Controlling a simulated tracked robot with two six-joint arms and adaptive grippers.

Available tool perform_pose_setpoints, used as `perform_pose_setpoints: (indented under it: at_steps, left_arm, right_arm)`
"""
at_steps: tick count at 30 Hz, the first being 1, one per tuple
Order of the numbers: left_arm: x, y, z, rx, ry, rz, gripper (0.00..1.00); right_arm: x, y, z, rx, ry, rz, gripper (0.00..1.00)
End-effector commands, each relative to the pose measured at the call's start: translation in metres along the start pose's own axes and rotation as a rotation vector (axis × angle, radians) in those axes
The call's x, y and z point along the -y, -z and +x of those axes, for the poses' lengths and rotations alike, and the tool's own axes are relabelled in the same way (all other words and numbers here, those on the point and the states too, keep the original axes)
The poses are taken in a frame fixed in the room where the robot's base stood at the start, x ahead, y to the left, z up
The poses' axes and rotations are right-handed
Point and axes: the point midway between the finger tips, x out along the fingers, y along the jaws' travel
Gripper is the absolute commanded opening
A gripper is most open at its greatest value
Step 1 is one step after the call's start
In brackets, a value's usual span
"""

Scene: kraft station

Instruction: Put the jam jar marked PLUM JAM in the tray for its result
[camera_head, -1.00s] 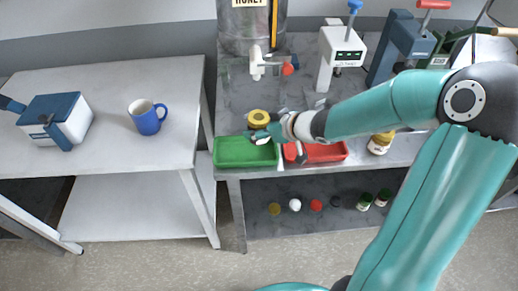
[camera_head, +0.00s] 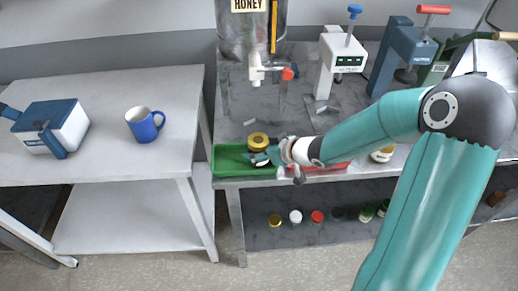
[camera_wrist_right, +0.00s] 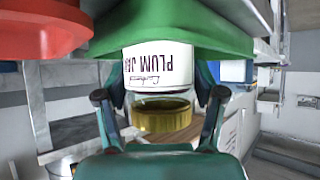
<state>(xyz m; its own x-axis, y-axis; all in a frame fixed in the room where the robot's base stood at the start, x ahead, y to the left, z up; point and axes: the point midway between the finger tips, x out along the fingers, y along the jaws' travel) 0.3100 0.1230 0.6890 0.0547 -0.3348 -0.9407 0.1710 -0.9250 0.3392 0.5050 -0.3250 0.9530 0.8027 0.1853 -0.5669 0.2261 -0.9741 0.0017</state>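The PLUM JAM jar has a gold lid (camera_head: 258,140) and a white label (camera_wrist_right: 158,66); in the right wrist view it shows upside down. My right gripper (camera_head: 262,157) is shut on the jar, with one finger on each side of it (camera_wrist_right: 160,95). It holds the jar at the right part of the green tray (camera_head: 228,164). I cannot tell whether the jar touches the tray floor. The green tray also fills the top of the right wrist view (camera_wrist_right: 220,30). The red tray (camera_head: 330,166) is beside it, mostly hidden by my right arm. My left gripper is out of view.
A honey tank (camera_head: 235,40) with a tap (camera_head: 257,70) stands behind the trays. White (camera_head: 341,55) and blue (camera_head: 404,50) devices stand to its right. Another jar (camera_head: 383,154) is right of the red tray. Small jars (camera_head: 296,216) line the lower shelf. A blue mug (camera_head: 145,125) is on the left table.

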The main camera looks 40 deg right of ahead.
Motion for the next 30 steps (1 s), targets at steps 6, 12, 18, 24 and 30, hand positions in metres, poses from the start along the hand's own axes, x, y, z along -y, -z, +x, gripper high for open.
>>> perform_pose_setpoints:
  at_steps: [6,12,18,24,30]
  left_arm:
    - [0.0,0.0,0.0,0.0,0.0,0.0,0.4]
    - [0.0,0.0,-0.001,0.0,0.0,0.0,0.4]
    - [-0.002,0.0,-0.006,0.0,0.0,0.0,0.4]
    - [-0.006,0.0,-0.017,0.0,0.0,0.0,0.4]
    - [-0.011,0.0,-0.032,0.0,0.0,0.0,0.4]
  right_arm:
    - [0.0,0.0,0.0,0.0,0.0,0.0,0.9]
    - [0.0,0.001,-0.001,0.0,0.0,0.0,0.9]
    - [-0.001,0.004,-0.013,-0.001,-0.002,0.001,0.9]
    - [-0.002,0.005,-0.05,0.0,-0.006,0.0,0.9]
    - [-0.002,0.005,-0.091,0.0,-0.006,0.001,0.9]
